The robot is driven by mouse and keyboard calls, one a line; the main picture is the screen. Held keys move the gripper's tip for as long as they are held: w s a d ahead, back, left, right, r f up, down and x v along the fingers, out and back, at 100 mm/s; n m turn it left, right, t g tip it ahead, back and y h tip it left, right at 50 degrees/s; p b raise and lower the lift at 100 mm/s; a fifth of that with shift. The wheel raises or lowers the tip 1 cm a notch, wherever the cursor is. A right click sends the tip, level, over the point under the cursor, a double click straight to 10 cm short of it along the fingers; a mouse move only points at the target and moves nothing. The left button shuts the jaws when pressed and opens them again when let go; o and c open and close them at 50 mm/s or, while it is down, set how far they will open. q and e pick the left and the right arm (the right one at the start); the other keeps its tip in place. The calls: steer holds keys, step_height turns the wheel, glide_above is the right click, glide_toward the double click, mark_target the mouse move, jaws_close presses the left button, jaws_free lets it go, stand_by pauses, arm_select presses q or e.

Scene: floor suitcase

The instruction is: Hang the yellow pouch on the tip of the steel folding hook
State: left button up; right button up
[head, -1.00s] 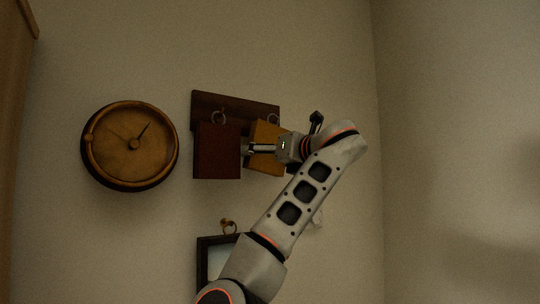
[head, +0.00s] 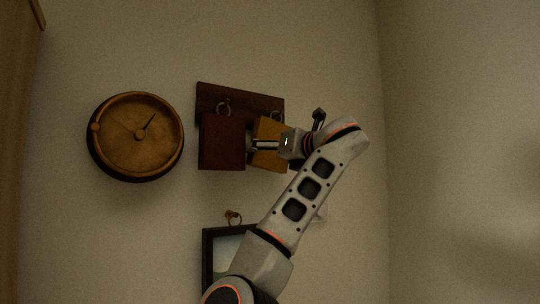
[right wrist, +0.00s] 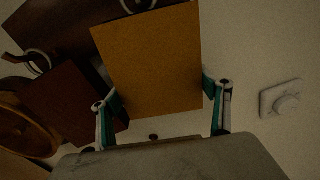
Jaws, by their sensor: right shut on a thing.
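The yellow pouch (head: 271,130) is a flat, slightly tilted block in front of the wall board's right part. It also shows in the right wrist view (right wrist: 150,60), between the two fingers. My right gripper (head: 256,146) is shut on it. A steel hook (head: 276,115) shows just above the pouch's top edge; its end (right wrist: 136,5) shows at the top of the right wrist view. Whether pouch and hook touch, I cannot tell. My left gripper is not in view.
A dark red pouch (head: 222,143) hangs beside it under another ring-like hook (head: 223,105) on the dark wooden board (head: 240,95). A round clock (head: 136,137) is left. A picture frame (head: 207,265) hangs below. A wall dial (right wrist: 284,99) sits right. The right wall is bare.

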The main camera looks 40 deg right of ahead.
steer(key=o, duration=1.4)
steer(key=shift+o, duration=0.2)
steer(key=shift+s, duration=0.1)
steer(key=s+a, duration=0.1)
steer(key=s, duration=1)
steer(key=shift+s+a, duration=0.15)
steer(key=shift+s, duration=0.25)
